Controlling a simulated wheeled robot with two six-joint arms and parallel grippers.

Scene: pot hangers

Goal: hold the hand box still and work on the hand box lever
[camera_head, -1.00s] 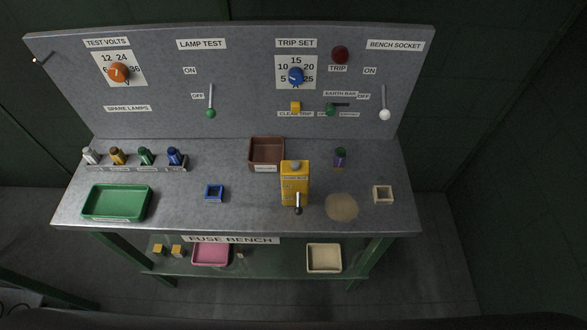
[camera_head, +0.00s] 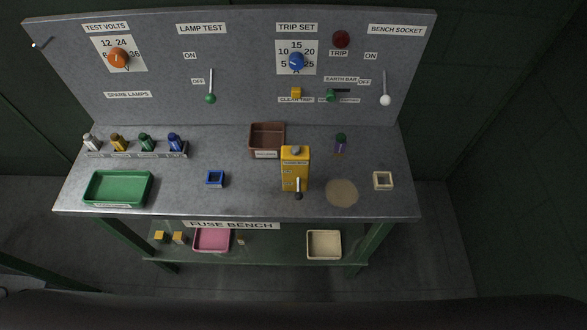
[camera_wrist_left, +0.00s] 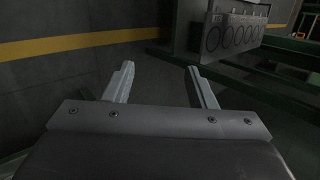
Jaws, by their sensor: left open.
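The hand box (camera_head: 295,160) is an upright yellow box with a grey knob on top, standing on the grey bench right of centre. Its lever (camera_head: 298,188) is on the front face, with a pale stem and a dark ball end hanging low. My left gripper (camera_wrist_left: 160,85) shows only in the left wrist view. Its two fingers are apart with nothing between them, and it is away from the hand box, over dark floor. My right gripper is in no view.
A brown tray (camera_head: 266,127) stands behind the hand box, a round tan mat (camera_head: 342,193) to its right, a small blue square holder (camera_head: 215,179) to its left. A green tray (camera_head: 118,173) is at the left. Bench surface between blue holder and hand box is clear.

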